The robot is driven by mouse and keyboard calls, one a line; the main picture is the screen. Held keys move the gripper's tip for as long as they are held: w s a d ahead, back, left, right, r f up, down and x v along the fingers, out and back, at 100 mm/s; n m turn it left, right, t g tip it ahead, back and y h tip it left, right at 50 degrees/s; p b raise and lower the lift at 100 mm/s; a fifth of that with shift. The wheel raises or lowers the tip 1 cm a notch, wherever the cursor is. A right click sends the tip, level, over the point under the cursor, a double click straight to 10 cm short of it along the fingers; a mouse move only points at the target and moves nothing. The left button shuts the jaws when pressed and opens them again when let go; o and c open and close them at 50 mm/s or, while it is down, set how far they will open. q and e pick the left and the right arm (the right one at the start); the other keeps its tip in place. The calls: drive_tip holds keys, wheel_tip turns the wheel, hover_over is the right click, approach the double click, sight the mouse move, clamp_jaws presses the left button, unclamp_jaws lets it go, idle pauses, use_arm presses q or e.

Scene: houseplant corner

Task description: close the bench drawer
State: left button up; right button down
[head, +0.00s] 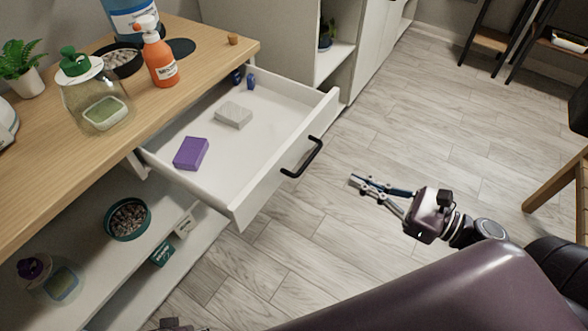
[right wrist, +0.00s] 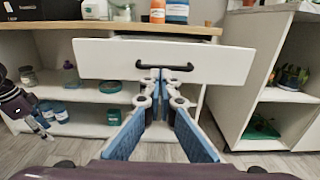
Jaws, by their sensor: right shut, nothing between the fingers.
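The bench drawer (head: 270,190) is pulled well out from under the wooden bench top. Its white front carries a black bar handle (head: 302,158), which also shows in the right wrist view (right wrist: 164,67). Inside the drawer lie a purple block (head: 190,153), a pale grey block (head: 233,115) and small blue items (head: 250,81). My right gripper (head: 354,182) is shut and empty, in front of the drawer and apart from the handle. My left gripper (right wrist: 43,130) shows at the left of the right wrist view; its finger state is unclear.
Shelves below hold a green pot (head: 127,219). A white cabinet (right wrist: 243,85) stands beside the bench. The floor before the drawer is clear.

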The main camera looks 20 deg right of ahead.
sight(294, 149)
drive_tip(key=x, duration=1.3)
drive_tip(key=shift+w+a, duration=0.15)
drive_tip(key=shift+w, duration=0.2)
